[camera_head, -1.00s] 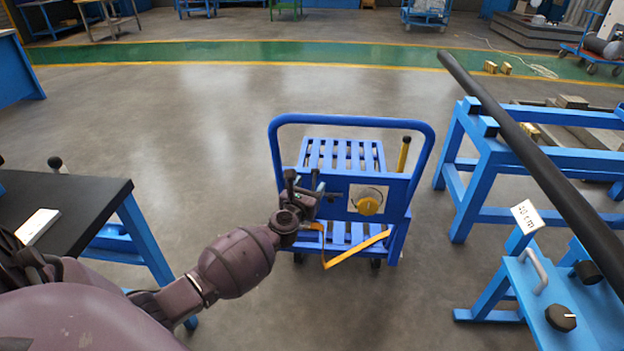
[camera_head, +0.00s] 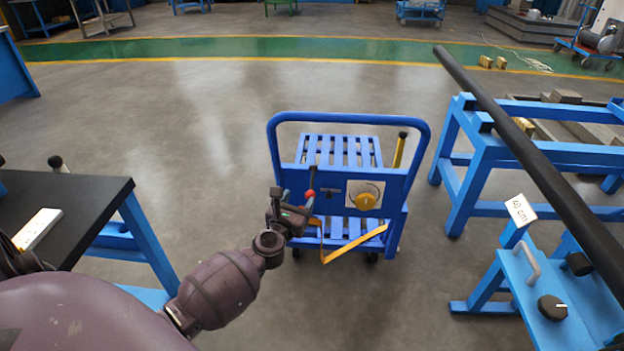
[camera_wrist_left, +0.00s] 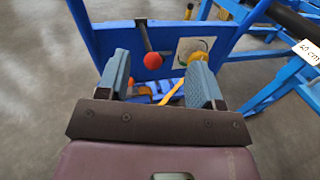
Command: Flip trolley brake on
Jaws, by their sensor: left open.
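The blue trolley (camera_head: 345,128) stands on the floor ahead, its push handle and panel facing me. A dark lever with a red ball knob (camera_head: 311,193) is on the panel, left of a yellow round knob (camera_head: 366,201) on a pale plate. In the left wrist view the red knob (camera_wrist_left: 153,60) appears between the finger tips, its lever running up from it. My left gripper (camera_head: 294,204) is open, just in front of the panel's left part. Its two blue-grey fingers (camera_wrist_left: 160,66) are apart with nothing held. Whether a finger touches the knob is unclear. My right gripper is out of view.
An orange-yellow bar (camera_head: 355,245) angles out low at the trolley's front. A black-topped table (camera_head: 85,195) is at left. Blue stands with a long dark pipe (camera_head: 530,160) and a "40 cm" sign (camera_head: 521,210) are at right. Floor between table and trolley is clear.

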